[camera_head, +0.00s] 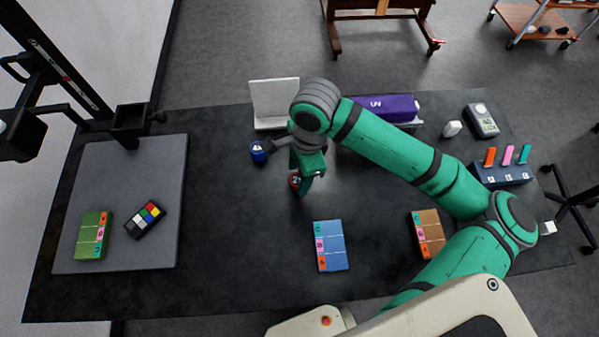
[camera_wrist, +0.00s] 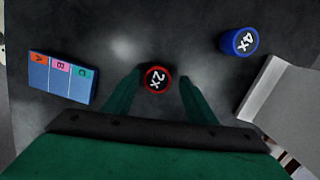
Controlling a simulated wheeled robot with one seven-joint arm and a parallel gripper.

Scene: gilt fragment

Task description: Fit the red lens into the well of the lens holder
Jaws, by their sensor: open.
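The red lens (camera_head: 295,181), a small round piece marked 2x, stands on the dark table below my gripper, partly hidden by it in the head view. In the wrist view the red lens (camera_wrist: 157,79) lies between the fingertips, with a gap on each side. My gripper (camera_head: 303,181) is open and points down; its two green fingers also show in the wrist view (camera_wrist: 159,83). A blue lens (camera_head: 259,151) marked 4x stands to the left, and shows at upper right in the wrist view (camera_wrist: 239,41). I cannot make out a lens holder with a well.
A pale upright panel stand (camera_head: 274,100) is behind the lenses. A purple UV box (camera_head: 388,107) is behind my arm. Blue (camera_head: 330,246), orange (camera_head: 427,233) and green (camera_head: 93,236) lettered blocks lie around. A grey stand base (camera_head: 150,190) fills the left. The front-left middle is clear.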

